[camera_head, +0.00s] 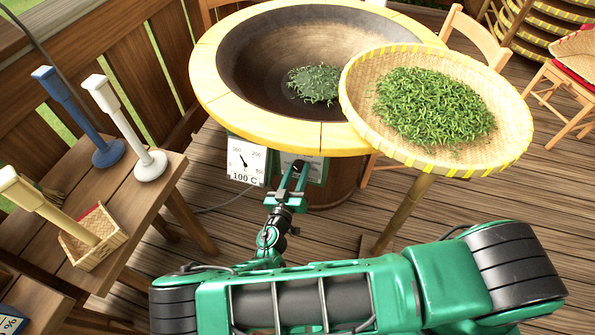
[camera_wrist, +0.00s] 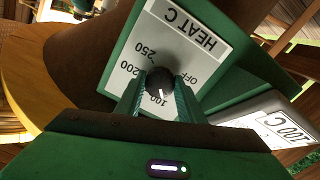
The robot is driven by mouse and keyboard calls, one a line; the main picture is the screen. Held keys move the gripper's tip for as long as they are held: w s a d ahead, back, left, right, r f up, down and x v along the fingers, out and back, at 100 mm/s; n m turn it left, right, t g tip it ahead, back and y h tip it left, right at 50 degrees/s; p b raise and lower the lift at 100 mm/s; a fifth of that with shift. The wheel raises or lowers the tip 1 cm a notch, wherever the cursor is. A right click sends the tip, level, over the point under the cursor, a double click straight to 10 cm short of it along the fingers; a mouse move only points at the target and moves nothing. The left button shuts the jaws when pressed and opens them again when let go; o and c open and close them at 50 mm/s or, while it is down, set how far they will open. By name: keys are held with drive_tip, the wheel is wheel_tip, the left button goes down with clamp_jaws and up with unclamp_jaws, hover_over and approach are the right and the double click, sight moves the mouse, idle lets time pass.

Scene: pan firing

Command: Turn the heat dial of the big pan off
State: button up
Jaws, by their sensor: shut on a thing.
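The big pan (camera_head: 290,60) is a dark bowl in a broad yellow wooden rim, with some green leaves (camera_head: 315,84) at its bottom. Its heat panel (camera_wrist: 150,35) is a pale plate on green, marked HEAT C, OFF, 100, 200 and 250. The black heat dial (camera_wrist: 159,80) has a white mark that points at or close to 100 in the wrist view. My gripper (camera_head: 296,172) is at the panel below the rim. In the wrist view my gripper (camera_wrist: 160,92) has a finger on each side of the dial, shut on it. The head view hides the dial behind my gripper.
A gauge (camera_head: 243,162) reading 100 C hangs left of the panel. A round tray of leaves (camera_head: 436,108) stands close on the right, overlapping the rim in view. Plank floor lies between.

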drive_tip(key=n, duration=0.4)
drive_tip(key=shift+n, duration=0.4)
drive_tip(key=n, duration=0.3)
drive_tip(key=shift+a+n, duration=0.1)
drive_tip(key=shift+n, duration=0.2)
drive_tip(key=n, duration=0.4)
drive_tip(key=shift+r, duration=0.1)
drive_tip(key=shift+a+n, duration=0.1)
drive_tip(key=shift+n, duration=1.8)
drive_tip(key=o, duration=1.1)
drive_tip(key=shift+c, duration=0.2)
